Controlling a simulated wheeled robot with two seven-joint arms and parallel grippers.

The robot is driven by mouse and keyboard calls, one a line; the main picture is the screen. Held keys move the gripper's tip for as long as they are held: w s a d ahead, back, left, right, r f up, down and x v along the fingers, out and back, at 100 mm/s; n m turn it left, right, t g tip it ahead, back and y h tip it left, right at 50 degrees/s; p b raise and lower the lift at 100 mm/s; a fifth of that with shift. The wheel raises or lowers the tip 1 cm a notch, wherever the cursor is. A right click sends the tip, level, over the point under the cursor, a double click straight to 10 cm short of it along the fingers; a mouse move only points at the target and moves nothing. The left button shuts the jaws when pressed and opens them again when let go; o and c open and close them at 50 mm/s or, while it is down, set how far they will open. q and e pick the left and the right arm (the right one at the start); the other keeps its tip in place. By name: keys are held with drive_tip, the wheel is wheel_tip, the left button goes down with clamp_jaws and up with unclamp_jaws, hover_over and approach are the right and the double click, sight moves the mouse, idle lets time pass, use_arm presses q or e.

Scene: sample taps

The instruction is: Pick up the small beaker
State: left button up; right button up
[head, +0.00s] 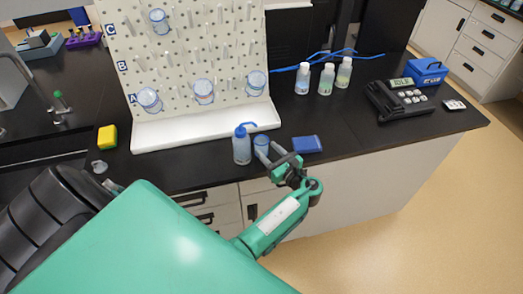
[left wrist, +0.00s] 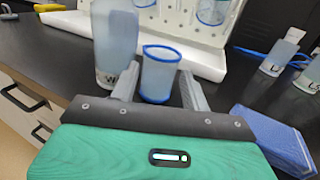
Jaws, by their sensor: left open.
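The small beaker (head: 261,141), clear with a blue rim, stands upright on the black bench near its front edge. It also shows in the left wrist view (left wrist: 161,72). My left gripper (head: 277,157) is open at the bench edge. In the left wrist view its two fingers (left wrist: 160,88) point at the beaker, one on each side of it, with small visible gaps. My right gripper is not in view.
A wash bottle (head: 242,146) stands close left of the beaker. A blue box (head: 307,144) lies to the right. Behind is a pegboard (head: 185,60) holding several beakers, with a white tray (head: 205,128) below. A yellow sponge (head: 107,137) and several labelled bottles (head: 326,79) stand farther off.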

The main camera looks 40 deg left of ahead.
sight(266, 148)
use_arm(q)
drive_tip(key=x, duration=0.3)
drive_tip(key=shift+w+b, duration=0.1)
drive_tip(key=shift+b, duration=0.25)
drive_tip(key=shift+d, duration=0.1)
drive_tip(key=c, duration=0.6)
drive_tip(key=shift+r, duration=0.15)
